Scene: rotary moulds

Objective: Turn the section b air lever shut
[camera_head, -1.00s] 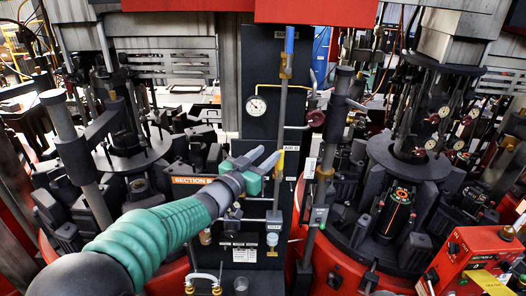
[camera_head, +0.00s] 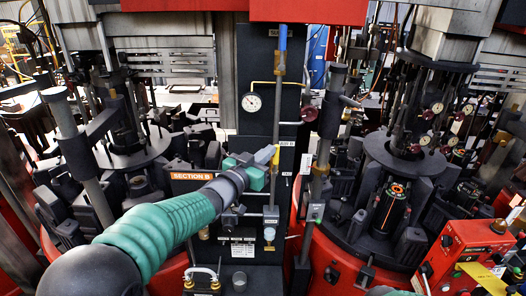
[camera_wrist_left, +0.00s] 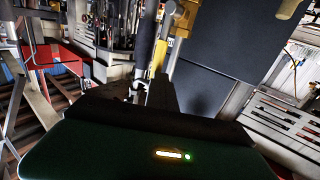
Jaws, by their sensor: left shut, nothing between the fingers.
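The AIR B label (camera_head: 284,143) is on the vertical pipe of the dark central panel. A narrow yellow part (camera_head: 276,160), seemingly the section b air lever, stands upright just below it. My left gripper (camera_head: 267,154) reaches in from the left, its grey fingers shut with nothing between them. Their tips are right beside the yellow part; I cannot tell whether they touch it. In the left wrist view a yellow part (camera_wrist_left: 160,50) shows beyond the dark gripper body, beside a grey pipe. My right gripper is out of view.
An orange SECTION B sign (camera_head: 194,176) is left of the panel. Mould machines crowd both sides. A red control box (camera_head: 470,245) stands at lower right.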

